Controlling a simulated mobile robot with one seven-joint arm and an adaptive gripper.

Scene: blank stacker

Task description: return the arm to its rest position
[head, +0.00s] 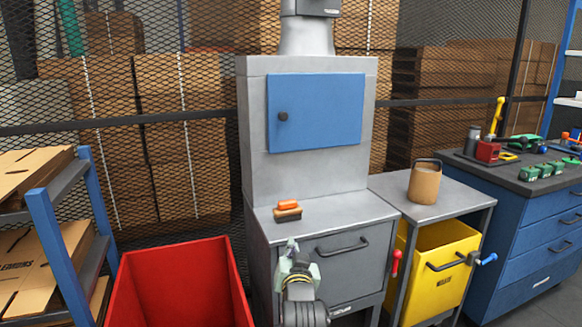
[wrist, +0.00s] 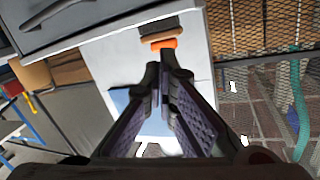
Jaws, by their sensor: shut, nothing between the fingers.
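My gripper (head: 291,247) is in the lower middle of the head view, in front of the grey cabinet (head: 345,215). In the wrist view my gripper (wrist: 165,68) has its fingertips close together, shut, with nothing between them. A small orange and brown item (head: 288,210), like a brush, lies on the cabinet's top ledge, beyond my fingertips. Its orange part (wrist: 164,43) also shows in the wrist view, just past the fingertips and apart from them. My arm's wrist shows at the bottom edge of the head view; the rest of the arm is out of view.
A red bin (head: 180,285) stands at left of my gripper, beside a blue-framed rack (head: 60,240) with cardboard. On the right are a yellow bin (head: 440,262), a side table (head: 385,187) with a brown canister (head: 424,182), and a blue workbench (head: 530,235). The cabinet's blue door (head: 316,112) is shut.

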